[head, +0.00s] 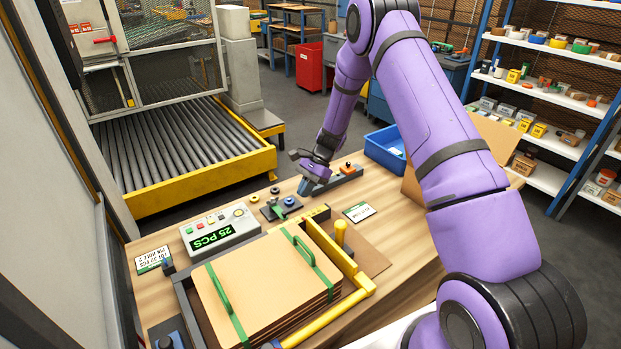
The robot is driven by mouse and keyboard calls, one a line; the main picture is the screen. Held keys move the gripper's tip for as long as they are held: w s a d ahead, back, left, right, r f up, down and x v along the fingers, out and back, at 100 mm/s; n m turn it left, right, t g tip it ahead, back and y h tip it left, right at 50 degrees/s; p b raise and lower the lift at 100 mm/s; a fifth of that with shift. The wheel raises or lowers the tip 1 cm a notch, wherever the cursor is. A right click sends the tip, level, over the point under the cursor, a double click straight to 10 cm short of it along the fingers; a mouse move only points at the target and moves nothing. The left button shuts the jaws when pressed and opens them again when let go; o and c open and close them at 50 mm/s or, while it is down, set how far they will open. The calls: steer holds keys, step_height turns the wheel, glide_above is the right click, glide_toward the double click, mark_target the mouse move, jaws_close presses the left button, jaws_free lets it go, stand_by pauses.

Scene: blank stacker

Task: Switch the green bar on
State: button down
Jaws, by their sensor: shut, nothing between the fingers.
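A small green piece (275,208) stands on a dark plate behind the stack. I cannot tell which of these is the green bar of the task. My gripper (304,188) is shut and empty, pointing down at the left end of a dark grey bar-shaped fixture (345,176) at the table's back. I cannot tell whether it touches the fixture. It is behind the stack, away from the two green bars.
A grey counter box (218,230) reading "25 PCS" stands left of the small green piece. A yellow frame (350,280) with an upright yellow knob borders the stack. A blue bin (383,150) is at the back right. A roller conveyor (165,145) lies beyond the table.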

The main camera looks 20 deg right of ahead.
mark_target(285, 212)
steer(key=a, duration=0.1)
steer(key=s+a+f, duration=0.1)
steer(key=a+f, duration=0.1)
steer(key=a, duration=0.1)
steer(key=shift+s+f, duration=0.15)
steer(key=shift+s, duration=0.15)
steer(key=shift+s+a+f, duration=0.1)
steer(key=shift+s+a, duration=0.05)
steer(key=shift+a, duration=0.35)
steer(key=shift+s+a+f, duration=0.1)
steer(key=shift+s+a, duration=0.35)
steer(key=shift+a, duration=0.35)
steer(key=d, duration=0.1)
steer(key=w+d+r, duration=0.1)
steer(key=d, duration=0.2)
steer(key=shift+w+d+r, duration=0.3)
steer(key=shift+d, duration=0.1)
steer(key=v, duration=0.9)
steer(key=shift+s, duration=0.25)
steer(key=shift+d, duration=0.1)
